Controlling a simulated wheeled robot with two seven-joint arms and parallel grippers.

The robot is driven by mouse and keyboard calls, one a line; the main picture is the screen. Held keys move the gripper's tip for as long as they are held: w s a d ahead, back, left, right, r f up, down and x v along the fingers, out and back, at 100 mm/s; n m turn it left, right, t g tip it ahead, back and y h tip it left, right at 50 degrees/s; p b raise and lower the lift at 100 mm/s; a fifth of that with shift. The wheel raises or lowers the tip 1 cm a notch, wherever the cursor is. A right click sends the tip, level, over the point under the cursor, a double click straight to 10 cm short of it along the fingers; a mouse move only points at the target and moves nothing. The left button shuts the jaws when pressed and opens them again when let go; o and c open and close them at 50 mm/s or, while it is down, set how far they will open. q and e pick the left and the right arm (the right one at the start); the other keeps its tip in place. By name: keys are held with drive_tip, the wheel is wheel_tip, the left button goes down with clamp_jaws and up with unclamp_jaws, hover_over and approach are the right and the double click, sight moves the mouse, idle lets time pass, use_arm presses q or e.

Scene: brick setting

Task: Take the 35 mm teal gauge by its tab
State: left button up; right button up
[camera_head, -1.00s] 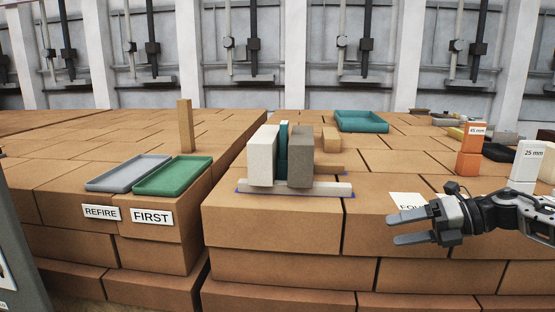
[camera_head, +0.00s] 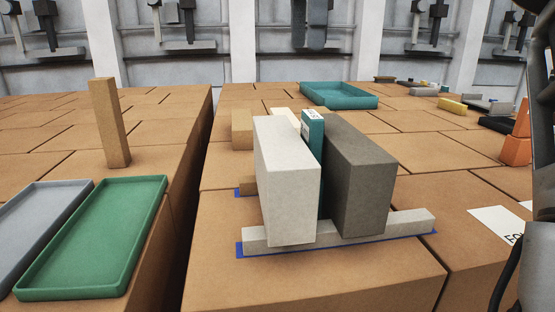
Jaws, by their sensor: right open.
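A teal gauge (camera_head: 316,135) stands upright in the gap between a white block (camera_head: 287,180) and a dark grey block (camera_head: 360,175). Its top has a small pale label that I cannot read. Its lower part is hidden by the white block. I cannot tell whether it touches either block. Part of my right gripper and arm (camera_head: 541,165) shows at the right edge, well to the right of the gauge and apart from it. Its fingertips are not clearly seen. My left gripper is not in view.
A pale bar (camera_head: 405,225) on blue marking lies at the blocks' foot. A teal tray (camera_head: 340,96) lies behind. Green (camera_head: 95,240) and grey (camera_head: 40,220) trays lie left, near an upright brick (camera_head: 109,125). Orange blocks (camera_head: 516,151) stand right. A gap separates the brick stacks.

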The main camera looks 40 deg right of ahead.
drive_tip(key=b, duration=0.3)
hover_over(311, 114)
drive_tip(key=f, duration=0.5)
drive_tip(key=shift+s+a+f, duration=0.2)
drive_tip(key=shift+a+f, duration=0.1)
drive_tip(key=shift+a, duration=0.1)
wheel_tip(311, 114, down, 4)
drive_tip(key=shift+w, duration=0.1)
drive_tip(key=shift+f, duration=0.4)
drive_tip(key=f, duration=0.3)
drive_tip(key=f+b, duration=0.1)
drive_tip(key=shift+d+f, duration=0.25)
drive_tip(key=shift+d, duration=0.15)
drive_tip(key=shift+f, duration=0.3)
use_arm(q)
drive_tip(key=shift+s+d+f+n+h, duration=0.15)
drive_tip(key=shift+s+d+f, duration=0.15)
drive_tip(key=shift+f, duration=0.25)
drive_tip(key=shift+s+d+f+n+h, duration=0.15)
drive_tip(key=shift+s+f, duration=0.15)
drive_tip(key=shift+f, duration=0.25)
use_arm(e)
drive_tip(key=shift+c, duration=0.3)
drive_tip(key=shift+r, duration=0.1)
drive_tip(key=c, duration=1.5)
